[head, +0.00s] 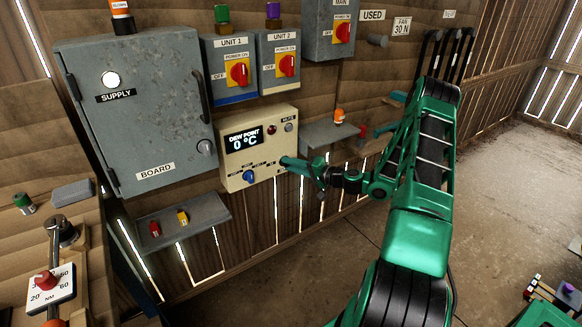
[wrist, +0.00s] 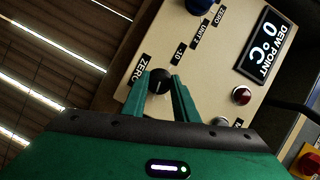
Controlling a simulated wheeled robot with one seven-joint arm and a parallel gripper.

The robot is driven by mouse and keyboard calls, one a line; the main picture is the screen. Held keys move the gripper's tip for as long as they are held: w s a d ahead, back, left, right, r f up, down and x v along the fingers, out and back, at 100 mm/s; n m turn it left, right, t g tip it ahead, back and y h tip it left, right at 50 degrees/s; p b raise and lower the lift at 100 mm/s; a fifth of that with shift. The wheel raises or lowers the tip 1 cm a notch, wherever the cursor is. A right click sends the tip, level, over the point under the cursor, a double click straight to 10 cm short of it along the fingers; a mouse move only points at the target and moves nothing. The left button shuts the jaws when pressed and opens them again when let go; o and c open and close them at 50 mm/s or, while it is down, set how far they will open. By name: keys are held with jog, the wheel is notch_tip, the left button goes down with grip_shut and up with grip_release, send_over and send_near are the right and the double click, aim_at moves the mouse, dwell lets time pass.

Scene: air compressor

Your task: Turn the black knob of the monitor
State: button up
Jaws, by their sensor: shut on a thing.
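The monitor (head: 268,154) is a cream box on the plank wall, with a screen reading "DEW POINT 0 °C". It also fills the upper part of the wrist view (wrist: 212,82). Its black knob (wrist: 159,79) has a pale pointer mark and sits by the labels "ZERO" and "-10". My gripper (wrist: 160,88) has its two green fingers on either side of the knob, shut on it. In the head view my gripper (head: 286,162) reaches the monitor's lower right and hides the knob.
A blue knob (head: 249,176) and a red lamp (head: 271,130) are on the same panel. The grey supply board (head: 150,125) stands to the left. Unit 1 and Unit 2 switches are above. A shelf (head: 215,208) with small parts is below; another shelf (head: 318,136) is right.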

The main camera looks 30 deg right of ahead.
jog(key=shift+s+d+f, duration=0.1)
jog(key=shift+d+f, duration=0.05)
jog(key=shift+f, duration=0.05)
jog(key=o, duration=0.9)
jog(key=shift+o, duration=0.8)
jog(key=shift+r, duration=0.1)
jog(key=v, duration=1)
jog(key=shift+s, duration=0.3)
